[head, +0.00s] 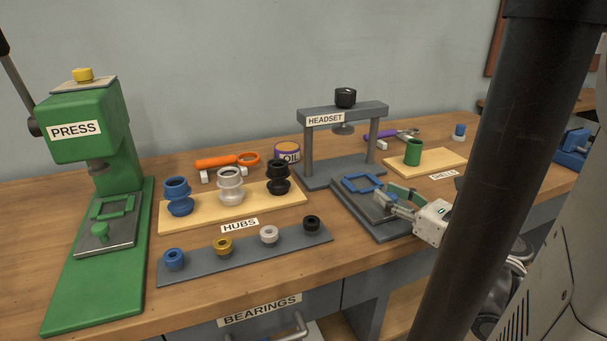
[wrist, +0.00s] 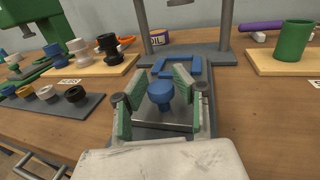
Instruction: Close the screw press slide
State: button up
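The grey screw press labelled HEADSET (head: 308,150) stands at the back, with a black screw knob (head: 345,97) on its crossbar. Its slide (head: 360,209) is a grey plate pulled out toward the front, carrying a blue U-shaped fixture (head: 357,181). A blue knob (wrist: 160,93) stands on the plate, and the blue fixture (wrist: 178,66) shows behind it in the wrist view. My gripper (head: 388,195) is low over the slide. In the wrist view my gripper (wrist: 160,84) is open, with green-padded fingers on both sides of the knob; small gaps show. The knob is mostly hidden in the head view.
A green press (head: 105,130) stands far left. A hubs board (head: 235,207) and a bearings strip (head: 250,249) lie left of the slide. A wooden board (head: 446,160) with a green cylinder (head: 414,153) lies to the right. Bare wood lies in front of the slide.

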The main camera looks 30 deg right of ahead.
jog(key=o, duration=0.3)
jog(key=shift+s+d, duration=0.2)
jog(key=shift+s, duration=1.8)
jog(key=shift+s+d, duration=0.15)
jog(key=shift+s, duration=1.85)
jog(key=shift+s+d, duration=0.2)
jog(key=shift+s, duration=1.8)
